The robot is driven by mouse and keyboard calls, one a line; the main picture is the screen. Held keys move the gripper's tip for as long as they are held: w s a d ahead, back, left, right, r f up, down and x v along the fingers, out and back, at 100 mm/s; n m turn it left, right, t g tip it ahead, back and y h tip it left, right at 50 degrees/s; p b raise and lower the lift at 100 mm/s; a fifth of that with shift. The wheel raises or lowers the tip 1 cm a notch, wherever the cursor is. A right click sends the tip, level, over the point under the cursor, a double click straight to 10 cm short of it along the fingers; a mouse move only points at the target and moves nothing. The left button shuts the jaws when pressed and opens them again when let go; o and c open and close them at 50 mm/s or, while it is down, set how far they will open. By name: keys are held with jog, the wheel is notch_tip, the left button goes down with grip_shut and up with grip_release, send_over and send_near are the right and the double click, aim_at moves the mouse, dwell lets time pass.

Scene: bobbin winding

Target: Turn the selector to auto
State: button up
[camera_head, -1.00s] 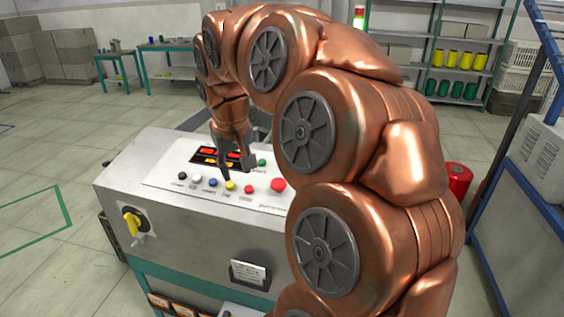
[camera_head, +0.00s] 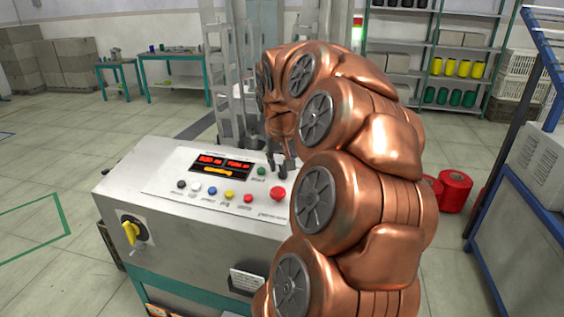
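The control panel (camera_head: 215,205) lies on the sloped top of a grey machine. It carries a row of small round controls: black (camera_head: 181,184), white (camera_head: 196,187), blue (camera_head: 212,190), yellow (camera_head: 229,194) and red (camera_head: 248,198). A green one (camera_head: 262,171) sits higher, near a larger red mushroom button (camera_head: 278,193). A yellow rotary handle (camera_head: 130,233) is on the machine's front left. Labels are too small to read, so I cannot tell which control is the selector. My gripper (camera_head: 281,170) is above the panel's right rear, fingers apart and seemingly empty.
Two lit red displays (camera_head: 224,164) sit behind the buttons. A tall metal frame (camera_head: 228,80) stands behind the machine. Red spools (camera_head: 454,190) stand on the floor at right, near a blue-framed rack (camera_head: 480,205). The floor left of the machine is mostly clear.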

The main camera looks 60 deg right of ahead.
jog(key=shift+x, duration=0.8)
grip_shut()
